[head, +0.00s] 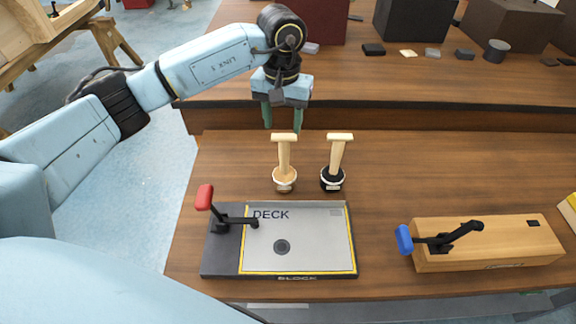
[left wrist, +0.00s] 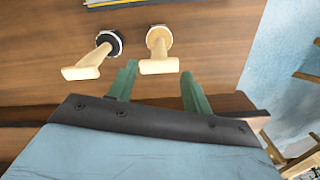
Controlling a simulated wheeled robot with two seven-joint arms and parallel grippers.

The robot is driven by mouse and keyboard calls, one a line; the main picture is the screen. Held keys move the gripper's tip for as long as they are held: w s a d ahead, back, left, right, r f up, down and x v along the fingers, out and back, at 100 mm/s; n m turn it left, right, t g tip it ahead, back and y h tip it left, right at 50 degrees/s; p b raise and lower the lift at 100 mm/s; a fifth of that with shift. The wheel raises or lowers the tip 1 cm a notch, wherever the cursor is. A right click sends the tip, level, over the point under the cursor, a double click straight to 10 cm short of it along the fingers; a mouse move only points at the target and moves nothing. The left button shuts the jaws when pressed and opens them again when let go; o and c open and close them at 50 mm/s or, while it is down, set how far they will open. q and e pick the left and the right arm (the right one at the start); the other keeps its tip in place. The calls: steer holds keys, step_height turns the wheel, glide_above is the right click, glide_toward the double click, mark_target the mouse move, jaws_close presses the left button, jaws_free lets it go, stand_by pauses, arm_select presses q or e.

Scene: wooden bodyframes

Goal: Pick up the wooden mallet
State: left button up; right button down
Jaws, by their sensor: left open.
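The wooden mallet (head: 284,162) stands upright on the table, with a pale wooden head in a white ring at the bottom and a pale T-shaped grip on top. It also shows in the left wrist view (left wrist: 159,50), its grip end just ahead of the fingers. A similar mallet with a black head (head: 336,162) stands to its right; in the left wrist view it is on the left (left wrist: 94,56). My left gripper (head: 286,115) is open and empty, behind and above the wooden mallet, its green fingers pointing down. My right gripper is not in view.
A deck plate (head: 310,240) with a red-handled clamp (head: 206,198) lies in front of the mallets. A wooden block (head: 500,243) with a blue-handled clamp (head: 404,240) is at right. A raised back shelf (head: 400,90) holds boxes and small parts. Table right of the mallets is clear.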

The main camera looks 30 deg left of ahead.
mark_target(284, 148)
arm_select(q)
step_height(284, 148, down, 3)
steer(key=shift+s+f, duration=0.1)
steer(key=shift+s, duration=0.05)
steer(key=shift+f, duration=0.7)
steer(key=shift+w+f, duration=0.2)
steer(key=shift+f, duration=0.05)
steer(key=f, duration=0.4)
steer(key=shift+w+a+f+p, duration=0.1)
steer(key=shift+w+f+p, duration=0.1)
steer(key=shift+w+p, duration=0.2)
steer(key=shift+f, duration=0.15)
steer(key=c, duration=1.1)
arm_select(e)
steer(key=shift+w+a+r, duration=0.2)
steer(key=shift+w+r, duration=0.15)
